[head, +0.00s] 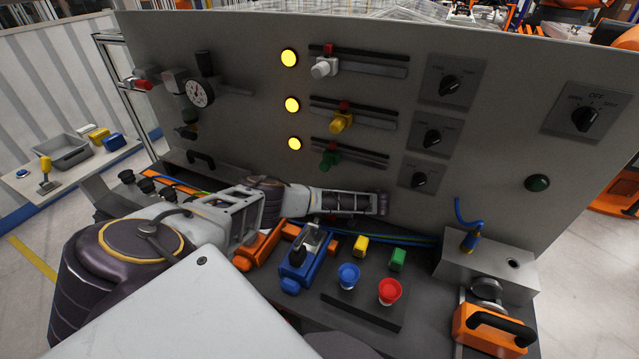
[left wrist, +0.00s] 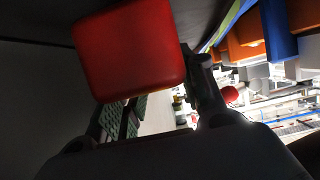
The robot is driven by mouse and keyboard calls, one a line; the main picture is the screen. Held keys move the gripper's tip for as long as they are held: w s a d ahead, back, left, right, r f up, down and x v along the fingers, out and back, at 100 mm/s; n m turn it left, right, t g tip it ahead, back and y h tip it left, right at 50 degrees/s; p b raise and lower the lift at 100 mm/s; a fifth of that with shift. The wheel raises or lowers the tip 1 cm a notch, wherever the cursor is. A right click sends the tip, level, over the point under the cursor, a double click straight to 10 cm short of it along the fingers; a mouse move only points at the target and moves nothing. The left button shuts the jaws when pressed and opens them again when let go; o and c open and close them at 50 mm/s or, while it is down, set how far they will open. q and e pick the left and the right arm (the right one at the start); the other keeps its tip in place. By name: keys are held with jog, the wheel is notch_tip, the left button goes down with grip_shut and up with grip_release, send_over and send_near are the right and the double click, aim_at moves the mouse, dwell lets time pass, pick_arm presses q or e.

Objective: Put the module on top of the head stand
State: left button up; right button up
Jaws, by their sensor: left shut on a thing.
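My left gripper (left wrist: 150,112) shows in the left wrist view, its dark fingers on either side of a red rounded block (left wrist: 130,50), which seems to be the module. It is shut on this block. In the head view my left arm reaches in from the left, low along the front of the grey panel. Its fingertips and the red block cannot be made out there. I cannot tell for sure which thing is the head stand. A grey block (head: 487,272) with a hole and a blue tube stands at the panel's lower right. My right gripper is in neither view.
The upright panel (head: 240,45) carries sliders, lamps and knobs. A side table holds a grey tray (head: 70,158).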

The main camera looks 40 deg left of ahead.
pick_arm(q)
jog(key=shift+f, duration=0.35)
jog(key=o, duration=1.2)
jog(key=shift+f, duration=0.1)
jog(key=shift+c, duration=0.2)
jog(key=shift+w+d+r+p, duration=0.2)
jog(key=shift+d+r+p, duration=0.1)
jog(key=shift+d+r, duration=0.25)
jog(key=shift+p+v, duration=1.65)
jog(key=shift+v, duration=1.25)
jog(key=shift+p+v, duration=0.9)
jog(key=shift+v, duration=1.55)
jog(key=shift+f, duration=0.2)
